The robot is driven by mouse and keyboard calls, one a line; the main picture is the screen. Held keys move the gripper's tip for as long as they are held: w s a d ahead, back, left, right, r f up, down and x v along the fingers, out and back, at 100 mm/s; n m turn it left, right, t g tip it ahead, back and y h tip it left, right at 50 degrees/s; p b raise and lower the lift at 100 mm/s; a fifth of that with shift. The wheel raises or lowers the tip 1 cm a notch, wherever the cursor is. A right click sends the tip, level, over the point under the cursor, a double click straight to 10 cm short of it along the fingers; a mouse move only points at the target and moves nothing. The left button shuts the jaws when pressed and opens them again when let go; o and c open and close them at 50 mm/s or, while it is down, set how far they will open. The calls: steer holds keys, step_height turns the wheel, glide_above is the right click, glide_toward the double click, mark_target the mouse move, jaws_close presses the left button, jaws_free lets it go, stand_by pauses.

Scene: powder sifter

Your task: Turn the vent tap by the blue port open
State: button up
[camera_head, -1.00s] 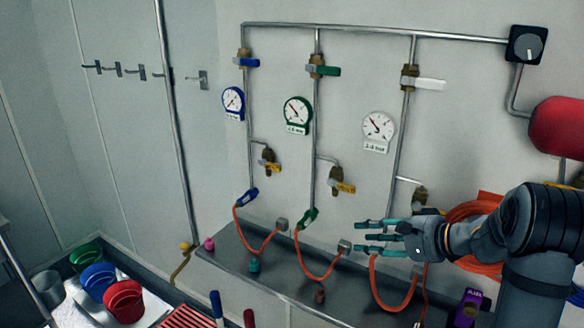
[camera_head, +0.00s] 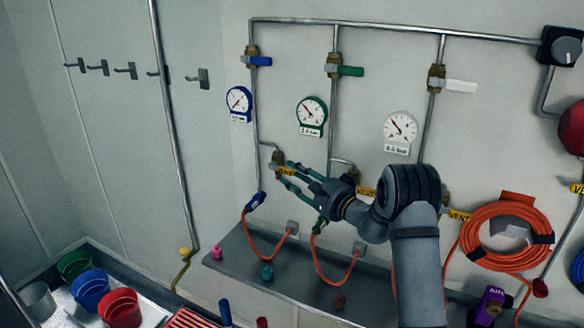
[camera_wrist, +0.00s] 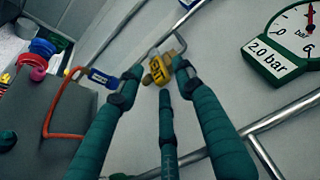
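The vent tap (camera_head: 279,169) beside the blue port is a brass fitting with a yellow lever marked VENT, on a branch of the leftmost pipe. The blue port (camera_head: 256,201) is below it at the pipe's lower end, with an orange hose on it. My gripper (camera_head: 284,176) is at this tap, with its green fingers pointing left. In the wrist view, the yellow lever (camera_wrist: 159,70) lies beyond and between the spread fingertips (camera_wrist: 155,88). The fingers look open. I cannot tell whether any finger touches the lever. The blue port (camera_wrist: 103,78) shows left of it.
Blue (camera_head: 260,61), green (camera_head: 350,71) and white (camera_head: 461,86) valve handles sit above on the pipes. The green pipe's vent tap (camera_head: 366,192) is just behind my wrist. Orange hoses hang over the grey shelf (camera_head: 232,249) below.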

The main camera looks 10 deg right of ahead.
steer(key=shift+w+a, duration=0.35)
steer(key=shift+w, duration=0.25)
steer(key=c, duration=0.4)
jaws_close()
steer(key=shift+r, duration=0.1)
